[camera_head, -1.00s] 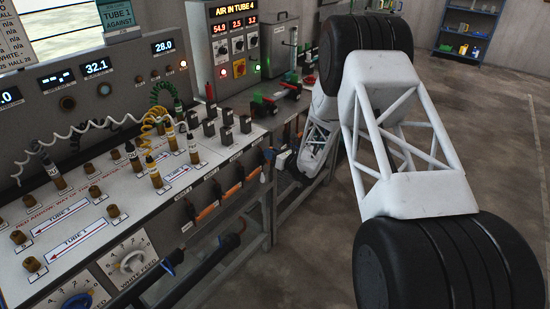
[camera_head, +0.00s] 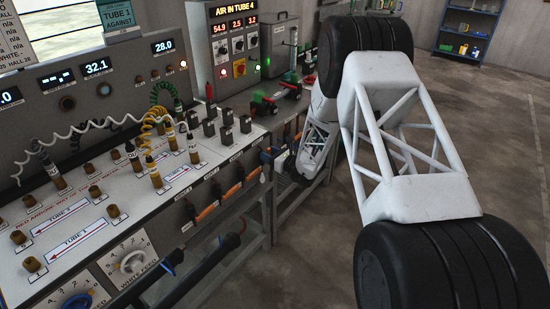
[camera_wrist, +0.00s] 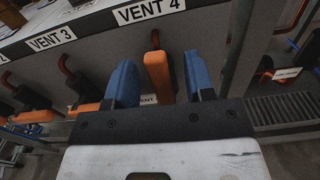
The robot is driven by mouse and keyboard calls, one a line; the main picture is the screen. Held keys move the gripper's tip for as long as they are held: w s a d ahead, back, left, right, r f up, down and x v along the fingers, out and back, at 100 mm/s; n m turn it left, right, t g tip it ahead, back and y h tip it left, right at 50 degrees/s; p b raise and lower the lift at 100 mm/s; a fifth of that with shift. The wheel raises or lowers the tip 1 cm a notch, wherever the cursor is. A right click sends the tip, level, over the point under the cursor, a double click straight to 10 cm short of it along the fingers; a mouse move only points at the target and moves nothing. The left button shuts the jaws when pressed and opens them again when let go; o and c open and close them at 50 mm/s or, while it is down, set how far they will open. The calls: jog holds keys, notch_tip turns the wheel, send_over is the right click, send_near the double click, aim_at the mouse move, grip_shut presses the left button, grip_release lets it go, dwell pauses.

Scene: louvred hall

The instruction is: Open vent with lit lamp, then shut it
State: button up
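My gripper (camera_wrist: 153,90) is open in the wrist view, its two blue fingers on either side of an orange lever (camera_wrist: 158,76). The lever is under the VENT 4 label (camera_wrist: 148,11), with a narrow gap to each finger. In the head view my gripper (camera_head: 277,156) is at the bench's front face, partly hidden by my arm. The VENT 3 label (camera_wrist: 50,39) and another orange part (camera_wrist: 86,107) show to the left. The display (camera_head: 236,11) reads AIR IN TUBE 4. A red lamp (camera_head: 183,64) and a green lamp (camera_head: 257,67) glow; I cannot tell which lamp belongs to a vent.
The sloped white panel (camera_head: 120,222) carries brass knobs, black plugs and coiled cords. Several more orange and black vent parts (camera_head: 207,211) line the bench front. A metal bench leg (camera_wrist: 240,45) stands close to the right of my gripper. The floor (camera_head: 500,150) to the right is open.

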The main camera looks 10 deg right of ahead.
jog(key=v, duration=0.7)
dwell(0.6)
jog(key=shift+d+r, duration=0.1)
jog(key=v, duration=0.7)
jog(key=shift+s+d, duration=0.2)
jog(key=shift+s, duration=0.05)
dwell(0.3)
jog(key=shift+r, duration=0.15)
